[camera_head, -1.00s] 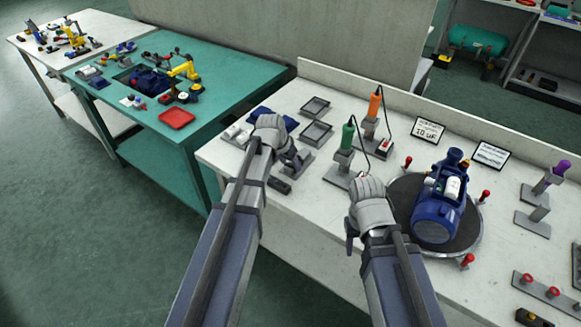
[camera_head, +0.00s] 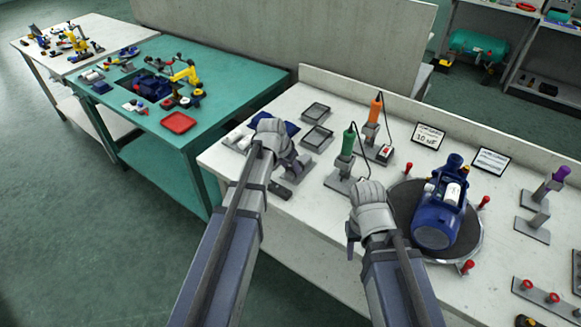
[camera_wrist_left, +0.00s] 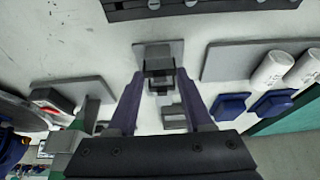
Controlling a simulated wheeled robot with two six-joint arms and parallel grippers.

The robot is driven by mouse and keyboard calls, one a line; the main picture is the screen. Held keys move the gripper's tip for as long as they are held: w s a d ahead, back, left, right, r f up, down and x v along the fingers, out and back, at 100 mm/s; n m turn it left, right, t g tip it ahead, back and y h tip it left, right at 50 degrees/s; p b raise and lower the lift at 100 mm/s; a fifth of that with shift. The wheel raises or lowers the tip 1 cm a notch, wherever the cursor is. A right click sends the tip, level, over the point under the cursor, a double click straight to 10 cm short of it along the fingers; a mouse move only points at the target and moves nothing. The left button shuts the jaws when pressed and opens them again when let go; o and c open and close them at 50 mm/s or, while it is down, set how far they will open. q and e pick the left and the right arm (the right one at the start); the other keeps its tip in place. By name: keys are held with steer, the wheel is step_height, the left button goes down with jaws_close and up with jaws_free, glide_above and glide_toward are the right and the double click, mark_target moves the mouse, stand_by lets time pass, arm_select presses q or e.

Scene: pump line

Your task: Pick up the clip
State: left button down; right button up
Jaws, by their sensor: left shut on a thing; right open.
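The clip (camera_wrist_left: 160,66) looks like a small dark and grey piece in the left wrist view, at a small grey plate (camera_wrist_left: 146,47). My left gripper (camera_wrist_left: 161,82) is shut on it, with one purple finger on either side. In the head view my left gripper (camera_head: 297,163) is low over the white bench, and its hand and arm hide the clip. My right gripper (camera_head: 350,243) is open and apart from things, left of the round turntable.
A blue pump (camera_head: 433,222) stands on the turntable (camera_head: 403,205). Green (camera_head: 348,142) and orange (camera_head: 374,108) tools stand upright behind my grippers. Grey trays (camera_head: 316,112) lie further back. White cylinders (camera_wrist_left: 273,70) and blue blocks (camera_wrist_left: 230,105) are close to the left gripper.

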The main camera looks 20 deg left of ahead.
step_height(320, 180, up, 9)
steer(key=p, duration=0.8)
steer(key=shift+r+p, duration=0.15)
steer(key=shift+p, duration=0.2)
